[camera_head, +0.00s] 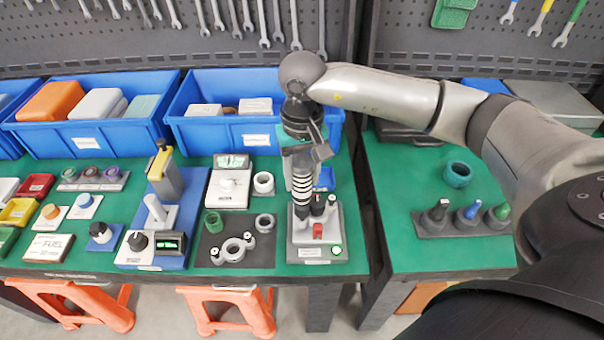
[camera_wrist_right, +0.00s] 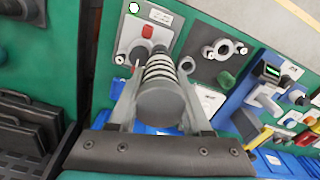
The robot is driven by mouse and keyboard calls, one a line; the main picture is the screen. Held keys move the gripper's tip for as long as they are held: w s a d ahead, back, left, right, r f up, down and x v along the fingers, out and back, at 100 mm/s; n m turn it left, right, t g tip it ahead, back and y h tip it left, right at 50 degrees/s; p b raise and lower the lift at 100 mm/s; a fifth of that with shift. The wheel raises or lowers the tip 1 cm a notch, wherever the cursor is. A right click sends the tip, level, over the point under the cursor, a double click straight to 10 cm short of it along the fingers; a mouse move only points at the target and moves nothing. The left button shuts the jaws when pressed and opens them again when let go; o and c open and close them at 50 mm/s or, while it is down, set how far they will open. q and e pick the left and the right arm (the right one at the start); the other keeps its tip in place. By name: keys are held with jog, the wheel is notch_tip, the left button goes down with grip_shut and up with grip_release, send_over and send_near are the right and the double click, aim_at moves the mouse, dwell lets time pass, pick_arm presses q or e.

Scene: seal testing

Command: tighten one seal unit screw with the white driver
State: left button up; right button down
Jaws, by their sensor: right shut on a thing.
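My right gripper (camera_head: 301,160) is shut on the driver (camera_head: 302,188), whose handle has white and black bands. The driver points down, roughly upright, over the back left of a grey test unit (camera_head: 318,252). This unit has dark upright pegs, a red button and a lit green lamp. In the right wrist view the grey end of the driver (camera_wrist_right: 163,104) sits between the two fingers (camera_wrist_right: 162,85). Its tip is hidden behind the handle, so I cannot tell whether it touches a screw. My left gripper is not in view.
A dark plate with a grey two-hole flange (camera_head: 232,250) lies just left of the unit. Blue bins (camera_head: 250,133) stand behind. A gap separates this table from the right one, which holds a rack of black, blue and green-topped pieces (camera_head: 462,226) and a green ring (camera_head: 457,174).

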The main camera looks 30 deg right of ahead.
aim_at(302, 161)
jog(key=shift+f+b, duration=0.45)
dwell(0.5)
jog(key=shift+f+b, duration=0.5)
jog(key=shift+b, duration=1)
dwell(3.5)
dwell(0.4)
jog(key=shift+r+p, duration=1.55)
jog(key=shift+r, duration=1.05)
